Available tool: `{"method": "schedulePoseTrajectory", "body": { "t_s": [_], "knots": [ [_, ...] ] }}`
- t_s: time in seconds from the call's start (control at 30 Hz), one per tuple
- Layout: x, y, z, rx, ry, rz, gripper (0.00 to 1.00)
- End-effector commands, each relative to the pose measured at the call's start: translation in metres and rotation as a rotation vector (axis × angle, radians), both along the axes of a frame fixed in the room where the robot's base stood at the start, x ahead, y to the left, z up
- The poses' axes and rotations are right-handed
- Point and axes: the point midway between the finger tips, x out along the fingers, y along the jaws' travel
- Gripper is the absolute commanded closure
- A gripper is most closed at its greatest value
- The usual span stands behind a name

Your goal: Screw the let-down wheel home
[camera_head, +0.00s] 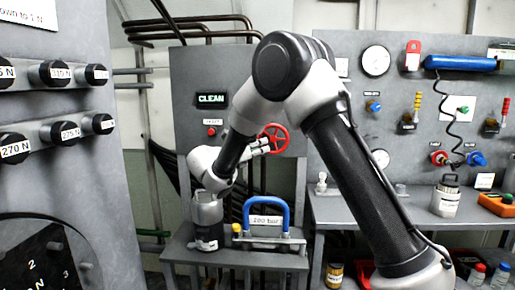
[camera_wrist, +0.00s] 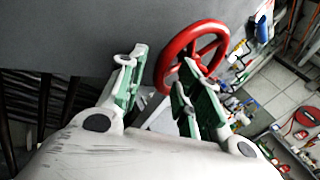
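The red let-down wheel (camera_head: 275,138) is a spoked handwheel at the right edge of the grey panel with the CLEAN display. It shows large in the wrist view (camera_wrist: 168,52), tilted, beyond my fingertips. My gripper (camera_head: 264,145) points right at the wheel's left side. In the wrist view my gripper (camera_wrist: 160,68) has its green-padded fingers apart. The near rim runs behind the right finger, which hides part of it. I cannot tell whether the finger touches the rim. A pale grey part shows between the finger bases; I cannot tell what it is.
Below stands a small bench (camera_head: 230,258) with a blue-handled 280 bar block (camera_head: 266,216). A grey panel with gauges (camera_head: 375,60) and a shelf (camera_head: 400,208) is at the right. A rack of labelled cylinders (camera_head: 55,72) is at the left.

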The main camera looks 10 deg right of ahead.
Motion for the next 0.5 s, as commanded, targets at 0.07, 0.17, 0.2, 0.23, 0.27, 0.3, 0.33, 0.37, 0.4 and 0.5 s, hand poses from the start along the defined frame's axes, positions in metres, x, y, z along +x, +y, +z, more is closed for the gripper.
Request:
{"method": "schedulePoseTrajectory", "body": {
  "t_s": [0.07, 0.17, 0.2, 0.23, 0.27, 0.3, 0.33, 0.37, 0.4, 0.5],
  "knots": [
    [0.0000, 0.0002, 0.0000, 0.000, 0.000, 0.000, 0.66],
    [-0.0001, 0.0003, -0.0001, 0.000, 0.000, 0.000, 0.75],
    [-0.0002, 0.0002, -0.0001, 0.000, 0.000, 0.000, 0.83],
    [-0.0003, 0.0003, -0.0001, 0.000, 0.000, 0.000, 0.88],
    [-0.0002, 0.0004, -0.0001, 0.001, 0.001, 0.000, 0.94],
    [-0.0002, 0.0004, -0.0001, 0.000, 0.000, 0.001, 1.00],
    [-0.0002, 0.0005, -0.0002, 0.001, -0.001, 0.001, 1.00],
    [-0.0002, 0.0005, -0.0002, 0.001, -0.001, 0.001, 1.00],
    [-0.0001, 0.0006, -0.0002, 0.002, 0.000, 0.001, 1.00],
    [0.0001, 0.0007, -0.0002, 0.002, -0.001, 0.002, 1.00]
  ]
}}
